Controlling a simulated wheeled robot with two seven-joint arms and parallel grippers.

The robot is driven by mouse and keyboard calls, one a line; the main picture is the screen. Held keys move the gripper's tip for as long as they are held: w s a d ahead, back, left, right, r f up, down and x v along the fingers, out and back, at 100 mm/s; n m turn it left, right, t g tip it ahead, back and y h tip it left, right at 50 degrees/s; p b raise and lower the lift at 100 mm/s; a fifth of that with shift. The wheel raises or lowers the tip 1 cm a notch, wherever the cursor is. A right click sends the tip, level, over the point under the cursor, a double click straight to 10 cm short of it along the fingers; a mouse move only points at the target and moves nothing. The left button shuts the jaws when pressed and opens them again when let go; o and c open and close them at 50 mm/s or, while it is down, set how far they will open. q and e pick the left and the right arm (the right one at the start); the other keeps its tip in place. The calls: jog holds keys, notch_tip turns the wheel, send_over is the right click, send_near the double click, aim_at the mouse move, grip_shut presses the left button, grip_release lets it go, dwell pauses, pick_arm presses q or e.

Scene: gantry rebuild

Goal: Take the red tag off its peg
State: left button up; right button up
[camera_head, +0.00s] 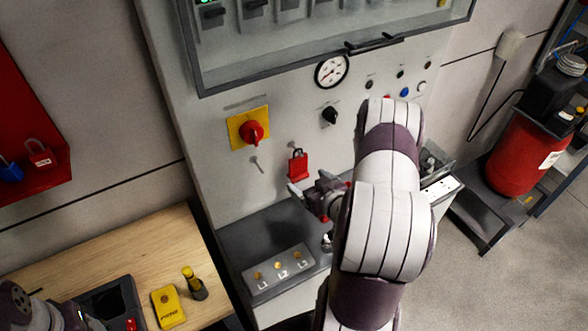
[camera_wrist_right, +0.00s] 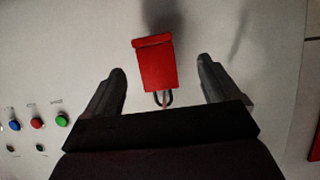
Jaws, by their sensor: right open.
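The red tag (camera_head: 298,165) hangs on the front of the grey panel by a dark loop. In the right wrist view the tag (camera_wrist_right: 156,66) appears between the two fingers, with its loop toward the palm. My right gripper (camera_head: 308,187) is open and empty, just in front of and below the tag. The fingers (camera_wrist_right: 162,72) stand apart on either side, with a gap at each side of the tag. Contact is not visible. The peg itself is hard to make out. Part of my left arm shows at the lower left; its jaws cannot be made out.
A yellow plate with a red rotary switch (camera_head: 252,131) is left of the tag. A gauge (camera_head: 331,71) and a black knob (camera_head: 329,115) are above. A grey ledge (camera_head: 240,237) lies below. A wooden bench (camera_head: 150,243) with yellow items stands at left.

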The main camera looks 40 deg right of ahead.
aim_at(299, 171)
jog(key=p+x, duration=0.1)
jog(key=x, duration=0.1)
jog(key=p+x, duration=0.1)
jog(key=x, duration=0.4)
jog(key=shift+w+d+r+p, duration=0.15)
jog(key=shift+w+d+p, duration=0.15)
jog(key=shift+p, duration=0.1)
jog(key=shift+w+d, duration=0.1)
jog(key=shift+d, duration=0.05)
jog(key=c, duration=1.1)
